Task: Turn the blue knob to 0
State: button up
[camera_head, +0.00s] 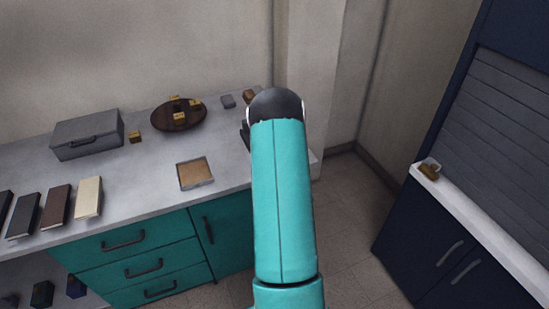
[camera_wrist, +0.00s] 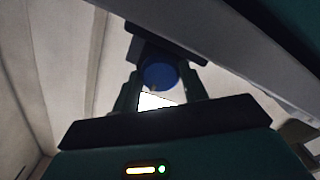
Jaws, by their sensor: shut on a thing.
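In the wrist view, the blue knob (camera_wrist: 159,70) is a dark blue round shape between the two fingers of my gripper (camera_wrist: 163,84). My gripper is shut on it. A white patch shows just below the knob, between the fingers. The picture is dark, so I cannot read any mark or number, nor tell which way the knob points. In the head view, my teal arm reaches over the right end of the counter and hides the knob and most of my gripper.
The grey counter (camera_head: 140,181) holds a grey case (camera_head: 87,137), a round brown tray (camera_head: 178,121) with several yellow blocks, a cork-faced square (camera_head: 195,173) and several books. Small blocks lie near my arm. A navy cabinet (camera_head: 425,235) stands at right, with floor between.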

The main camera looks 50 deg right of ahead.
jog(key=shift+s+f+n, duration=0.1)
jog(key=shift+n, duration=0.5)
jog(key=o, duration=1)
jog(key=shift+s+a, duration=0.1)
jog(key=v, duration=1.3)
jog(key=shift+s, duration=0.25)
jog(key=shift+w+a, duration=0.1)
